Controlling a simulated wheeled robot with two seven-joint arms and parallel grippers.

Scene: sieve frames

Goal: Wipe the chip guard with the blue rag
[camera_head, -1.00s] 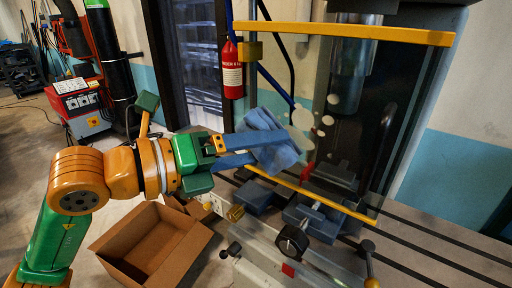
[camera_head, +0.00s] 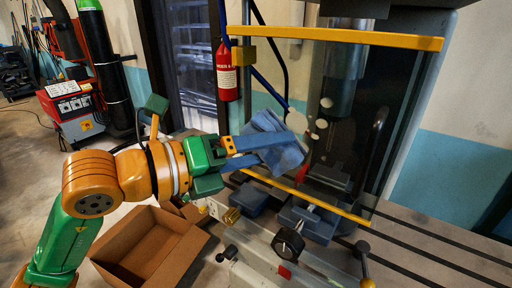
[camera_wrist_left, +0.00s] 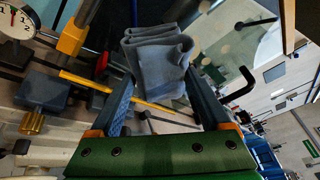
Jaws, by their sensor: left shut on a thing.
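The chip guard (camera_head: 340,37) is a clear upright panel with yellow bars along its top and bottom, in front of the machine. Several pale spots (camera_head: 297,121) mark it in the head view, and faint spots show on the panel in the left wrist view (camera_wrist_left: 232,45). My left gripper (camera_head: 266,150) is shut on the folded blue rag (camera_head: 281,156), which also shows between the fingers in the left wrist view (camera_wrist_left: 158,52). The rag overlaps the edge of the largest spot in the head view. I cannot tell whether it touches the panel. My right gripper is out of view.
A blue vise (camera_head: 309,222) and a dark handwheel (camera_head: 288,242) sit below the guard. A red fire extinguisher (camera_head: 227,72) hangs behind. An open cardboard box (camera_head: 150,245) stands below my left arm. A red machine (camera_head: 72,108) stands at the far left.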

